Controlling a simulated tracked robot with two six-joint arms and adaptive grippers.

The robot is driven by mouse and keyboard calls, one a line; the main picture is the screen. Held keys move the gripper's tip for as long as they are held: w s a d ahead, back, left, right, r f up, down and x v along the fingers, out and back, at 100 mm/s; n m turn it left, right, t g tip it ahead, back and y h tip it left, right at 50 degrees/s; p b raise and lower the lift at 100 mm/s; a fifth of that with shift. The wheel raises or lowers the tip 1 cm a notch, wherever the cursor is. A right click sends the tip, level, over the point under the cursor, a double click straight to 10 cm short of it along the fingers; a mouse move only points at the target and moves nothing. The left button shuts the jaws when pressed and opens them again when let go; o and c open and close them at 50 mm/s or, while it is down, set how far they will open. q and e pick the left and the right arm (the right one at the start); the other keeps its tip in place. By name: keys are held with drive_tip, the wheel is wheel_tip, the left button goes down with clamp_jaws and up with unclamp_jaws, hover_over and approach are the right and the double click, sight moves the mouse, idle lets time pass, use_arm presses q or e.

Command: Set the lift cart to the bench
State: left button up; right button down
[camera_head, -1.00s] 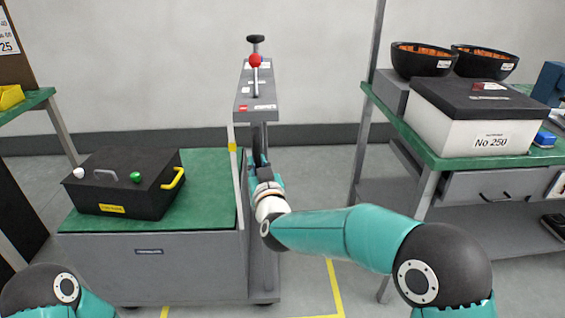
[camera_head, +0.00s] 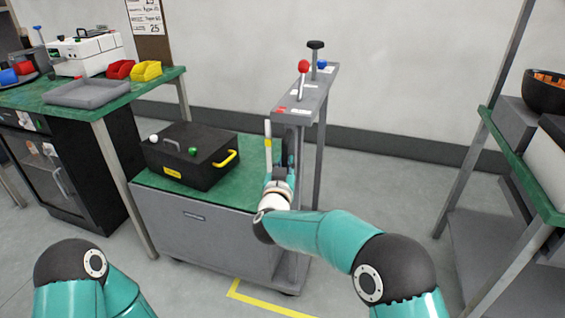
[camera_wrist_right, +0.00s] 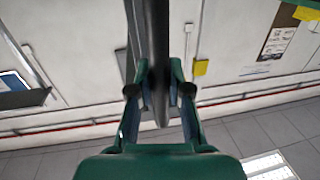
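The lift cart (camera_head: 205,232) is a grey body with a green top, standing on the floor in the middle of the head view. Its grey console (camera_head: 304,98) carries a red-knobbed lever (camera_head: 303,68), a black knob and a blue knob. A black box (camera_head: 190,160) with a yellow handle rests on the green top. My right gripper (camera_wrist_right: 160,90) is closed around a dark bar (camera_wrist_right: 157,50) on the cart's console side; in the head view my arm partly hides this. My left gripper is out of view; only its arm shows at lower left.
A green-topped bench (camera_head: 130,92) stands left of the cart, with a grey tray (camera_head: 87,94), yellow bin (camera_head: 146,71) and white machine (camera_head: 88,55). Another green-topped bench (camera_head: 522,170) stands at right. Yellow floor tape (camera_head: 262,301) lies before the cart. Open floor lies between cart and right bench.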

drive_tip(key=shift+w+a+r+y, duration=0.15)
drive_tip(key=shift+a+y, duration=0.15)
drive_tip(key=shift+a, duration=0.55)
drive_tip(key=c, duration=1.1)
unclamp_jaws()
drive_tip(key=shift+a, duration=0.1)
drive_tip(key=s, duration=1.2)
drive_tip(key=shift+a, duration=0.4)
